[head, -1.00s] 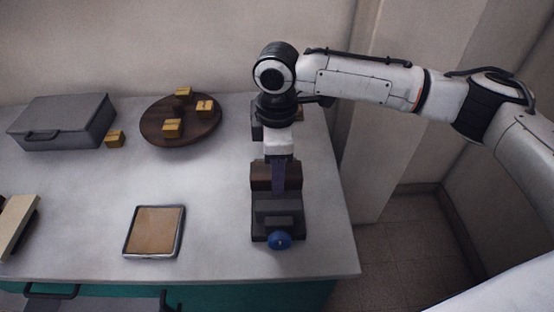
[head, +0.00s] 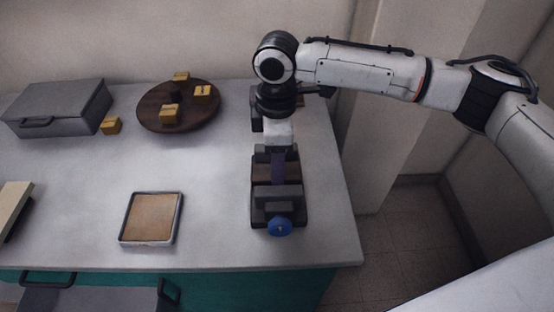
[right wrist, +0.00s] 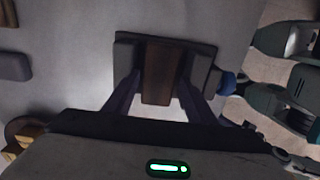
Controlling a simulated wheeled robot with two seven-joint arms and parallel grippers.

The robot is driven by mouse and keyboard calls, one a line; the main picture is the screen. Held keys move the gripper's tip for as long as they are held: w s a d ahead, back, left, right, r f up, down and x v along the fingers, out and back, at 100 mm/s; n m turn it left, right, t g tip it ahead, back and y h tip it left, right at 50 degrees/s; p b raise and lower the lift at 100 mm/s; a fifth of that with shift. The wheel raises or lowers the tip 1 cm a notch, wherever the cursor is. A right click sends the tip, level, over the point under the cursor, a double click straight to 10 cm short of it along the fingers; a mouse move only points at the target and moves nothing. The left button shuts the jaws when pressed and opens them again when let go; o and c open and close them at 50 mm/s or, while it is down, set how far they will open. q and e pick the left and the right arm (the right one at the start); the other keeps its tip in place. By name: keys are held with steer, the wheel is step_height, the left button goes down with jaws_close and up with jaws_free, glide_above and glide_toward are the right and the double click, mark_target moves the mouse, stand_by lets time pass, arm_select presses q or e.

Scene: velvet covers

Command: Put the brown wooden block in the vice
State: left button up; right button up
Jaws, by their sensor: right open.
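The brown wooden block (head: 263,172) sits in the vice (head: 264,207), between its grey jaws. The vice stands near the table's right edge, with a blue handle knob (head: 279,226) facing the front. My right gripper (head: 278,176) points down over the block. In the right wrist view my right gripper (right wrist: 160,103) is open, with a dark finger on each side of the block (right wrist: 162,72). The vice (right wrist: 205,66) shows around the block there. The block's lower part is hidden by the vice. My left gripper is out of view.
A round dark wooden board (head: 150,115) holds small yellow blocks (head: 169,110). Another yellow block (head: 111,126) sits beside a grey case (head: 58,107). A shallow tray (head: 151,240) lies at the front middle. An open drawer (head: 85,298) juts out at front left.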

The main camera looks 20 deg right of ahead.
step_height(320, 180, up, 10)
steer(key=shift+r, duration=0.2)
steer(key=shift+f, duration=0.1)
stand_by(0.5)
